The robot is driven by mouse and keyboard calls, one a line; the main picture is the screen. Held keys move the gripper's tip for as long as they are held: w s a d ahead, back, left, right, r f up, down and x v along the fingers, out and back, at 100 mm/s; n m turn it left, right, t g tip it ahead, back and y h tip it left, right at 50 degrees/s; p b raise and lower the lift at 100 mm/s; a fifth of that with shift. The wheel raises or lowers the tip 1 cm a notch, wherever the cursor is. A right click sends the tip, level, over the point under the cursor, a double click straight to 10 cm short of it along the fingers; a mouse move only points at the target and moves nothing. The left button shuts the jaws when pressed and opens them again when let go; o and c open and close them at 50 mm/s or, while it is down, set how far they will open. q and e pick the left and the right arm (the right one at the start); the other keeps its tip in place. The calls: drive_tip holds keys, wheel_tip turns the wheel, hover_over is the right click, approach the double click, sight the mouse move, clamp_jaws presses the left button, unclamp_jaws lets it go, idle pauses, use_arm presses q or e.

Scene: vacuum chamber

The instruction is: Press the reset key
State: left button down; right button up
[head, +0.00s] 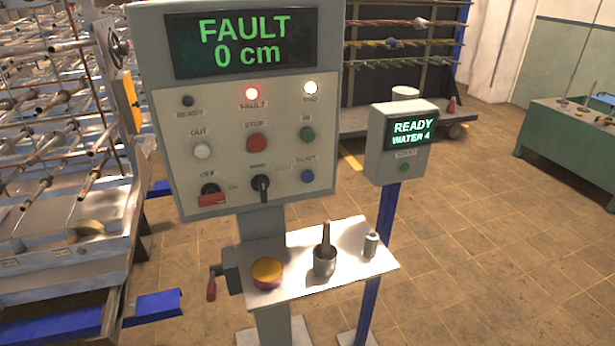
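A grey control panel (323,211) stands upright at the left of centre. Its display (241,43) reads "FAULT 0 cm" in green. The reset key, a round blue button (307,176), is at the lower right of the panel face; the small label above it is blurred but looks like "RESET". Neither of my grippers shows in the head view.
The panel also carries a white OUT button (202,150), red STOP button (256,143), green IN button (307,134) and black selector (261,187). A shelf (346,263) below holds a bowl, mortar and small bottle. A smaller box (378,150) reads "READY WATER 4".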

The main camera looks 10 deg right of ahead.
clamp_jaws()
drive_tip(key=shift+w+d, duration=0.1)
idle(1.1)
